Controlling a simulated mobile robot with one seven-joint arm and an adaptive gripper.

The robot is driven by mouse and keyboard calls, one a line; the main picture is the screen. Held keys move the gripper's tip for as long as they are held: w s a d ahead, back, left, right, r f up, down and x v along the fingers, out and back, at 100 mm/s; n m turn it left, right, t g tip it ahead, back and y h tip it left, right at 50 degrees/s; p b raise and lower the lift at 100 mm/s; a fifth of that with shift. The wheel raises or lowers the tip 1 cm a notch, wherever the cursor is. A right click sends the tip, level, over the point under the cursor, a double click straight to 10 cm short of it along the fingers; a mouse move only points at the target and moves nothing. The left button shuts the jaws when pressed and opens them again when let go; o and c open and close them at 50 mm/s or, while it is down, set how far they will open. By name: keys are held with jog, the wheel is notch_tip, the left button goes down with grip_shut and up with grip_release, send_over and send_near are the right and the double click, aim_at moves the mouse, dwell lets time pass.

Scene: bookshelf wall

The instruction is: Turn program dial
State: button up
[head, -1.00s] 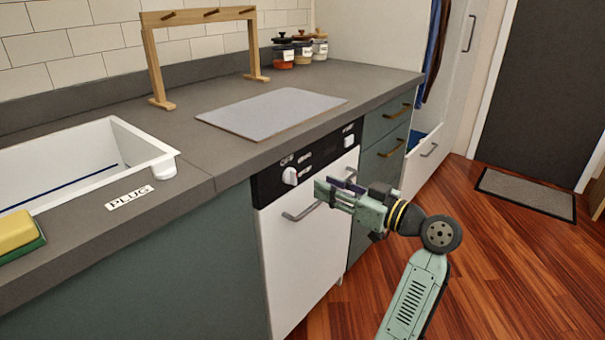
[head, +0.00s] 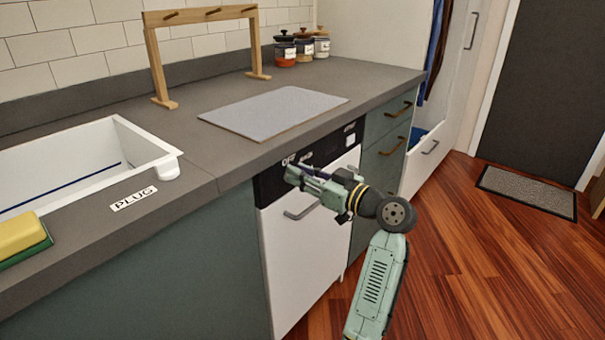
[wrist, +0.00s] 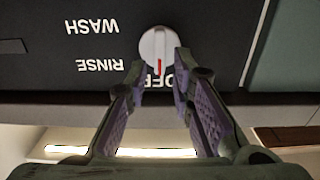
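The program dial (wrist: 157,45) is a round white knob with a red mark on the dishwasher's black control panel (wrist: 60,70). In the wrist view the lettering WASH, RINSE and OFF is upside down, and the red mark points down at OFF. My gripper (wrist: 160,66) is open, its fingertips on either side of the dial's lower part in that view. I cannot tell whether they touch it. In the head view my gripper (head: 291,173) is in front of the panel's left end and hides the dial.
The dishwasher's white door (head: 300,255) has a grey handle (head: 300,212) below my gripper. The grey counter (head: 225,160) overhangs the panel. Green drawers (head: 385,150) stand to the right. The sink (head: 90,160) is at the left. Wooden floor is open at the right.

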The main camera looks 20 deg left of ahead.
grip_shut()
jog(key=shift+m, duration=0.3)
jog(key=shift+w+d+f+m+p, duration=0.15)
jog(key=shift+w+m+p, duration=0.1)
jog(key=shift+m+p, duration=1.3)
jog(key=shift+w+d+f+m+p, duration=0.1)
jog(key=shift+w+m+p, duration=0.15)
jog(key=shift+m+p, duration=1.25)
jog(key=shift+w+d+f+m+p, duration=0.2)
jog(key=shift+m+p, duration=0.45)
jog(key=shift+m, duration=1.8)
jog(key=shift+a, duration=0.15)
jog(key=shift+o, duration=1.2)
grip_release()
